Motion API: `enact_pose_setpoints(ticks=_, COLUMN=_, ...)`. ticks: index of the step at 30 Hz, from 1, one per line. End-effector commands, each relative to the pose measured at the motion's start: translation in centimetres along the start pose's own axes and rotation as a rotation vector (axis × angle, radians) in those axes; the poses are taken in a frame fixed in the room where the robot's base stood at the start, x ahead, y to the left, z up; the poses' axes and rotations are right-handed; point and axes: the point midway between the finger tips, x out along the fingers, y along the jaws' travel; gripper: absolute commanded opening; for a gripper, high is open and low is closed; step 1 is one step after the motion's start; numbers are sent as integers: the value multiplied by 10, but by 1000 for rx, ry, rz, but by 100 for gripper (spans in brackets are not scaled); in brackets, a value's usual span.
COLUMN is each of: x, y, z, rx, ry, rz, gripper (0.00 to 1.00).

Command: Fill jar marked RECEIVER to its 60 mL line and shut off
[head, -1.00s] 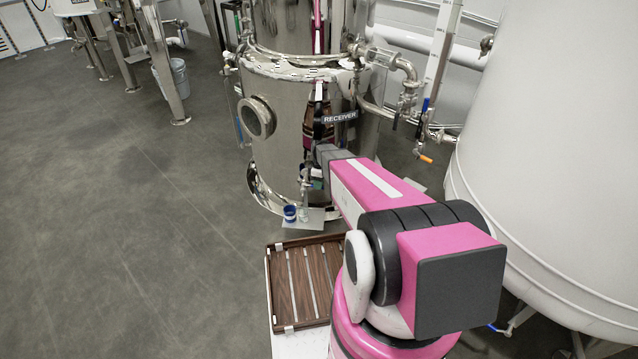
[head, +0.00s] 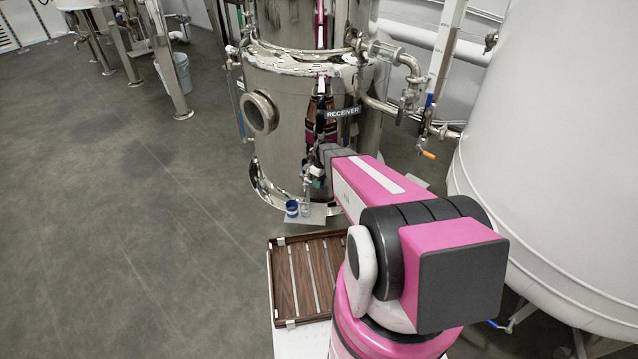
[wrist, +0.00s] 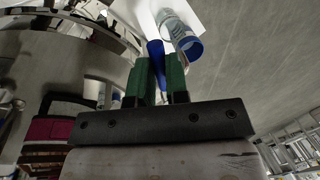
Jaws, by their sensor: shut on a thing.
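My gripper (wrist: 160,75) has green fingers shut on a blue handle (wrist: 155,52), which looks like a valve lever. In the head view my gripper is at the tank's outlet pipe, largely hidden by my arm. The liquid level and 60 mL line cannot be made out.
A slatted wooden tray (head: 307,280) lies in front of the tank, beside my arm's base. A large white tank (head: 560,150) stands close on the right. Pipes with valves (head: 428,153) run between the tanks. The grey floor on the left is open.

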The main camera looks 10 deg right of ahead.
Motion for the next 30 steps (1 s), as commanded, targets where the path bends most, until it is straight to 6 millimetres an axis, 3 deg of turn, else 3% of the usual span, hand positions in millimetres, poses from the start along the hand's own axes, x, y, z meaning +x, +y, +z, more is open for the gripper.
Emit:
enact_pose_setpoints(ticks=3, x=0, y=0, z=0, rx=-1, ry=-1, rz=0, gripper=0)
enact_pose_setpoints(ticks=4, x=0, y=0, z=0, rx=-1, ry=-1, rz=0, gripper=18)
enact_pose_setpoints(ticks=6, x=0, y=0, z=0, rx=-1, ry=-1, rz=0, gripper=41)
enact_pose_setpoints(ticks=19, x=-9, y=0, z=0, rx=-1, ry=0, rz=0, gripper=41)
enact_pose_setpoints(ticks=30, x=-74, y=0, z=1, rx=-1, ry=0, rz=1, gripper=41)
